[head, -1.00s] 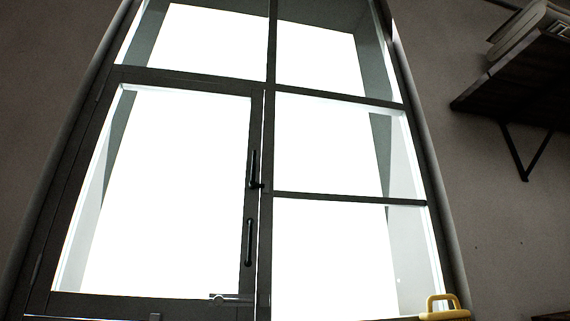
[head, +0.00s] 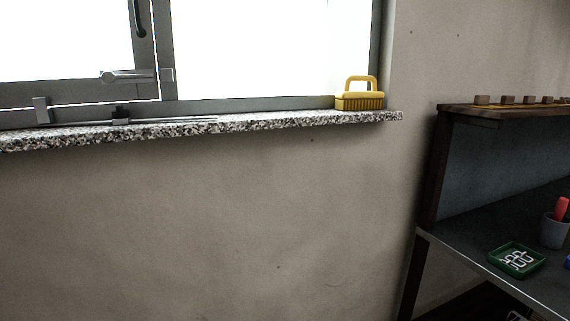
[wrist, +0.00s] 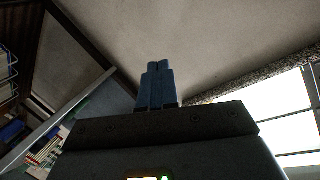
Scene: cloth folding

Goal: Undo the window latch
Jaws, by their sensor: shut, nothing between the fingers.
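The window (head: 250,50) fills the upper left of the head view; only its lower part shows. A silver sliding bolt latch (head: 127,76) lies level at the lower right corner of the left sash. Its end is close to a small metal keeper (head: 168,74) on the fixed frame; whether it sits inside I cannot tell. A dark handle (head: 140,18) is cut off by the top edge. My gripper (wrist: 160,65), with blue fingers, is shut and empty in the wrist view, away from the latch. It does not show in the head view.
A speckled stone sill (head: 300,120) carries a yellow brush (head: 360,98) and a thin metal stay bar (head: 170,121). A desk (head: 470,250) at right holds a green tray (head: 517,260) and a grey cup (head: 553,232). The wall below the sill is bare.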

